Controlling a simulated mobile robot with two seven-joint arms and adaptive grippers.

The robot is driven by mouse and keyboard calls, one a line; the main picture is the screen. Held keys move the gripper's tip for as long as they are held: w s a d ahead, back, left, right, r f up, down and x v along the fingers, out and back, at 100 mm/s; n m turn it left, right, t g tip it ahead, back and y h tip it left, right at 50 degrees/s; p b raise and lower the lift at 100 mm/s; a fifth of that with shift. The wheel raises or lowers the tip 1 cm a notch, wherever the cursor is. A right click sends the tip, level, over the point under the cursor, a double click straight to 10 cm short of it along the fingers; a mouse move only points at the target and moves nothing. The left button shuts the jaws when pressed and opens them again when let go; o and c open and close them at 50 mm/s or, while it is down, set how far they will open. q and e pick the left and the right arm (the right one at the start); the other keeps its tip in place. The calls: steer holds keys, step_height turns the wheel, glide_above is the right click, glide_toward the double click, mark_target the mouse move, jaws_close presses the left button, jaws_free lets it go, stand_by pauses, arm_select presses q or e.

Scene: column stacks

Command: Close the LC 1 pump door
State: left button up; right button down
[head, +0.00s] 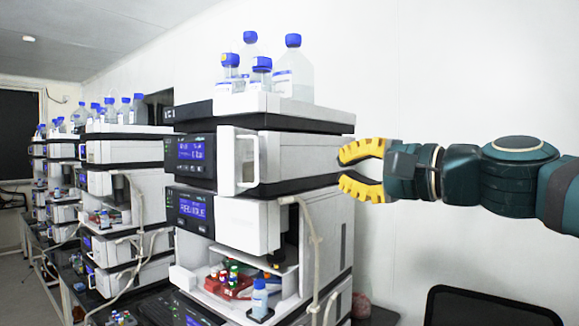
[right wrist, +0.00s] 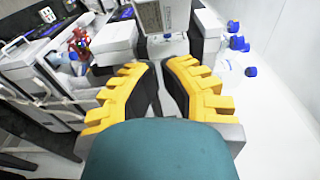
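The LC 1 pump door (head: 247,161) is a white panel with a rectangular recess, on the upper display module of the nearest stack. It stands swung out from the module's front, beside the blue display (head: 191,151). In the right wrist view a pale framed panel (right wrist: 151,14), probably this door, shows beyond the fingertips. My right gripper (head: 343,169) has yellow fingers spread apart with nothing between them. It is to the right of the door, near the stack's right side; I cannot tell whether it touches the stack. My left gripper is not in view.
Blue-capped bottles (head: 294,75) stand in the white tray on top. Below the pump, a white box-like part (head: 249,226) juts forward, with a tube (head: 315,245) hanging beside it. A black chair back (head: 490,306) is at lower right. More stacks line the left.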

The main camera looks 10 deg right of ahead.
steer(key=s+a+p+x, duration=0.1)
steer(key=a+p+x, duration=0.1)
steer(key=x, duration=1)
steer(key=shift+a+f+p, duration=0.15)
steer(key=shift+a+p, duration=0.2)
steer(key=shift+s, duration=0.1)
